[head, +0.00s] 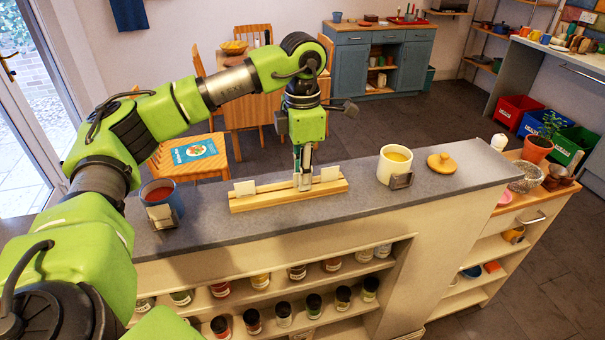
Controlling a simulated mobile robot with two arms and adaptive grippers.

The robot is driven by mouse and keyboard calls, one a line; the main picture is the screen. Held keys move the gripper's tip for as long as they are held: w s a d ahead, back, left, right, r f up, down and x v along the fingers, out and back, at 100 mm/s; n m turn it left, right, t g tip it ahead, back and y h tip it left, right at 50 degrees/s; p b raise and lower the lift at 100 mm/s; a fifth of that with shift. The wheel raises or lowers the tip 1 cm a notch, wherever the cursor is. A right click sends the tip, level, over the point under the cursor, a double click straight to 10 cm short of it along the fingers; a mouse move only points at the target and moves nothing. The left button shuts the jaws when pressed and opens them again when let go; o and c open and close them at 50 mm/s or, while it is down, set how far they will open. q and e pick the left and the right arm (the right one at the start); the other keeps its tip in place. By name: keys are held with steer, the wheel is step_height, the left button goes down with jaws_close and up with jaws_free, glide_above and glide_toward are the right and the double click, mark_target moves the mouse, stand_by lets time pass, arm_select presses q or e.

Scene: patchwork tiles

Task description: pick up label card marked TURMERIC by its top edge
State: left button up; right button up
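A wooden card rack (265,199) lies on the grey counter. Small pale cards stand in it: a left card (244,188) and a right card (329,174). My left gripper (304,184) points down at the rack between these two, with its fingertips at the slot. A pale patch shows beside the fingers and may be another card, mostly hidden by them. No writing is legible, so I cannot tell which card says TURMERIC. The finger gap is too small to judge. My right gripper is not in view.
A blue canister (157,193) of red-brown powder stands left. Jars fill the shelves below the counter (468,178).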

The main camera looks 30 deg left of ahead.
arm_select(q)
steer(key=shift+r, duration=0.2)
steer(key=shift+r+p, duration=0.85)
steer(key=shift+r, duration=0.2)
jaws_close()
steer(key=shift+r, duration=0.1)
steer(key=shift+r+p, duration=1.75)
steer(key=shift+r, duration=0.65)
